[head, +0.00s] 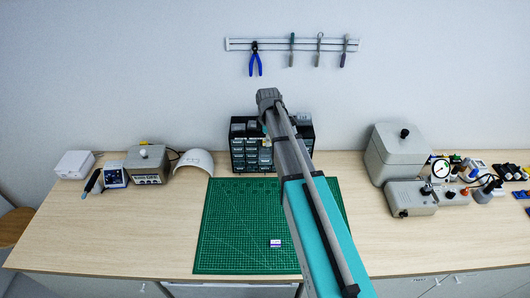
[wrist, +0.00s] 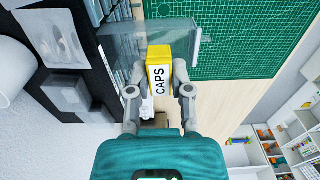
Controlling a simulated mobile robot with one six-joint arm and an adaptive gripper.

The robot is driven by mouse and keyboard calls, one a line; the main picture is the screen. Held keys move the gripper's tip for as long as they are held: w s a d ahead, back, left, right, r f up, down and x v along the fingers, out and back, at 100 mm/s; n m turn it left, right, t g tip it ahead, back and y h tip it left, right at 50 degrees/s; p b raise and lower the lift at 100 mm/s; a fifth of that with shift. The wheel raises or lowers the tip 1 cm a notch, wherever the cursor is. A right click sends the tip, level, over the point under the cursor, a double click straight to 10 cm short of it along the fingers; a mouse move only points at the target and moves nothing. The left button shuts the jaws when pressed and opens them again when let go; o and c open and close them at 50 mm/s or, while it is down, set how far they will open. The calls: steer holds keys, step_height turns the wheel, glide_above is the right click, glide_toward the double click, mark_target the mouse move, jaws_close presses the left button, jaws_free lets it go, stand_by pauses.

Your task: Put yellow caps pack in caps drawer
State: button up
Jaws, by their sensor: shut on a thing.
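The yellow caps pack (wrist: 159,54), lettered CAPS, is in the wrist view. My gripper (wrist: 160,88) is shut on it, with one finger on each side. A clear pulled-out drawer (wrist: 128,42) with a pale front edge lies just beyond the pack; the pack's far end overlaps it in the picture. I cannot tell how high the pack is above the drawer, and its label is not readable. In the head view the dark drawer cabinet (head: 238,151) stands at the back of the bench, partly hidden by my arm, which also hides the gripper and pack.
A green cutting mat (head: 230,220) lies in front of the cabinet, with a small purple-and-white pack (head: 275,243) on it. A white curved cover (head: 195,161) and a beige box (head: 147,165) stand left. A grey case (head: 397,153) stands right. Tools hang from a wall rail (head: 300,43).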

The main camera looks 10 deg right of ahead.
mark_target(265, 152)
steer(key=shift+w+a+f+b, duration=0.15)
steer(key=shift+w+f+b, duration=0.75)
steer(key=shift+f, duration=0.35)
steer(key=shift+w, duration=0.1)
steer(key=shift+w+a+f+b, duration=0.1)
steer(key=shift+w+f+b, duration=0.35)
steer(key=shift+f+b, duration=1.45)
steer(key=shift+f, duration=0.1)
steer(key=shift+f, duration=0.15)
steer(key=o, duration=0.8)
steer(key=shift+o, duration=0.2)
steer(key=shift+r, duration=0.25)
